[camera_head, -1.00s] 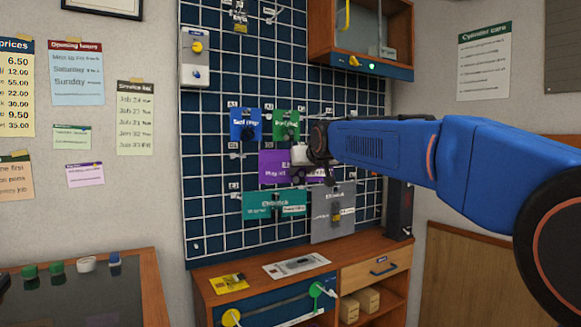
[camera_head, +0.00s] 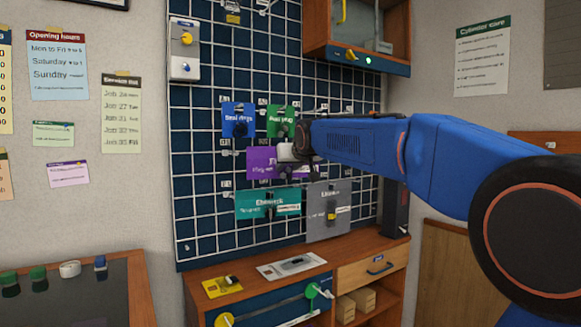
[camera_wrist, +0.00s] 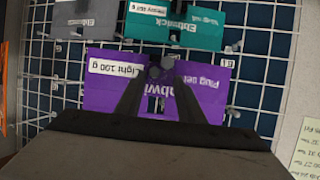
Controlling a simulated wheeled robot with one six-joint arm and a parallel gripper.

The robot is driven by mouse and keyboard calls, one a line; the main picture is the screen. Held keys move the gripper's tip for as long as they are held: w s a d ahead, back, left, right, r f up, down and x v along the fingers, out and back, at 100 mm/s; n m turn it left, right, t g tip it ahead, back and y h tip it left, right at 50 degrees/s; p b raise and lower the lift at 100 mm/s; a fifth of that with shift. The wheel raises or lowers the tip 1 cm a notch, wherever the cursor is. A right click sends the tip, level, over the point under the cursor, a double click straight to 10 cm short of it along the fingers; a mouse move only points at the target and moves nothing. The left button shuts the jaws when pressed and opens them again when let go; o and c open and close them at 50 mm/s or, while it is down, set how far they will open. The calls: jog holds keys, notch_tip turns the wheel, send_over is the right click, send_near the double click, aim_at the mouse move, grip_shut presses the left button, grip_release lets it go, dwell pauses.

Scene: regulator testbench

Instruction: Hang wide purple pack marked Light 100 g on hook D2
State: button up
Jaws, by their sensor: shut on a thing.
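The wide purple pack (camera_head: 262,163) is in front of the grid board, below a blue and a green pack and above a teal one. It also shows upside down in the wrist view (camera_wrist: 205,92), with a white label reading "Light" and a gram figure and the words "Plug set". My gripper (camera_wrist: 160,68) is shut on the pack near its middle. In the head view my gripper (camera_head: 288,153) covers the pack's right part. I cannot tell whether the pack's hole is on a hook. Hook D2's tag is not readable.
The blue pack (camera_head: 238,120), green pack (camera_head: 281,120), teal pack (camera_head: 255,203) and grey pack (camera_head: 320,225) hang close around on the grid board (camera_head: 205,225). A wall cabinet (camera_head: 315,25) is above. A wooden bench (camera_head: 200,274) is below.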

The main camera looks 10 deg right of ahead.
jog(key=w+a, duration=0.2)
jog(key=w, duration=0.4)
jog(key=shift+w+f, duration=0.2)
jog(key=shift+f, duration=0.25)
dwell(0.4)
jog(key=shift+f, duration=0.1)
dwell(0.6)
jog(key=o, duration=1.2)
jog(key=shift+w+a, duration=0.1)
jog(key=shift+c, duration=0.2)
jog(key=a+v, duration=0.1)
jog(key=v, duration=1.5)
jog(key=s+d+f+g, duration=0.3)
jog(key=s+f, duration=1.1)
jog(key=s+d+f+g, duration=0.2)
jog(key=s+f, duration=1.3)
jog(key=s+d+f+g, duration=0.3)
jog(key=s+f, duration=1.1)
jog(key=shift+s+d+f+m+g+h, duration=0.25)
jog(key=shift+d+f+m+g+h, duration=0.05)
jog(key=shift+f+h, duration=0.1)
